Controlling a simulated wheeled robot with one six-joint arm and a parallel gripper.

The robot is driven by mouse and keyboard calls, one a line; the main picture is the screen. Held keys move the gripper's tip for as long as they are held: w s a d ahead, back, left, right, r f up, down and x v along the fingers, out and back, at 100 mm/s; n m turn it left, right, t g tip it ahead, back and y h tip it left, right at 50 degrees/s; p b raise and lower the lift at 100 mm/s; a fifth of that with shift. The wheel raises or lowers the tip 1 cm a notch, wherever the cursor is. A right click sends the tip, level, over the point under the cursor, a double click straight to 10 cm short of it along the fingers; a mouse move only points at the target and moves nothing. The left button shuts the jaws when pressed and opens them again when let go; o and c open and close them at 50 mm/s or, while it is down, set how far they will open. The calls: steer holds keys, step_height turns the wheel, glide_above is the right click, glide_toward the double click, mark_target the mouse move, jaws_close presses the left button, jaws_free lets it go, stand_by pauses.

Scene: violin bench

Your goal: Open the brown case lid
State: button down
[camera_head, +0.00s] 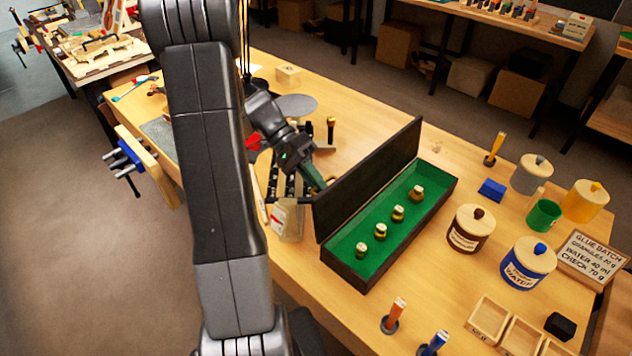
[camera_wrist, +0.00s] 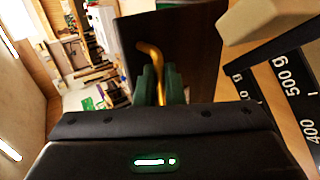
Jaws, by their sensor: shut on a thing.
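The brown case (camera_head: 400,254) sits on the bench with its lid (camera_head: 372,176) standing up, roughly upright along the left long side. Its green-lined inside (camera_head: 378,252) is in view, with several small brass-and-cream pieces in a row. My gripper (camera_head: 318,182) is on the outer side of the lid, at its left. In the wrist view my gripper (camera_wrist: 160,78) has its green fingers shut on a bent brass handle (camera_wrist: 150,52). The dark lid (camera_wrist: 198,45) fills the space just behind the handle. The exact contact is partly hidden in the head view.
A brown-banded jar (camera_head: 469,230) and a blue-banded water jar (camera_head: 527,264) stand right of the case. Dark weighing equipment (camera_head: 288,186) and a bottle (camera_head: 287,220) are close on the left. Two upright tools (camera_head: 394,314) stand in front. My arm hides part of the bench.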

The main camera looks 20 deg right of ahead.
steer(key=shift+w+a+f, duration=0.15)
steer(key=shift+f, duration=0.4)
steer(key=c, duration=1.6)
jaws_free()
steer(key=shift+w+f, duration=0.1)
steer(key=shift+w, duration=0.15)
steer(key=shift+o, duration=0.4)
steer(key=shift+w, duration=0.1)
steer(key=shift+r, duration=0.2)
steer(key=shift+r, duration=0.1)
steer(key=v, duration=1.3)
steer(key=shift+w+r+b, duration=0.15)
steer(key=shift+w+b, duration=0.15)
steer(key=shift+b, duration=0.05)
steer(key=p+x, duration=0.1)
steer(key=x, duration=1.2)
steer(key=shift+s, duration=0.4)
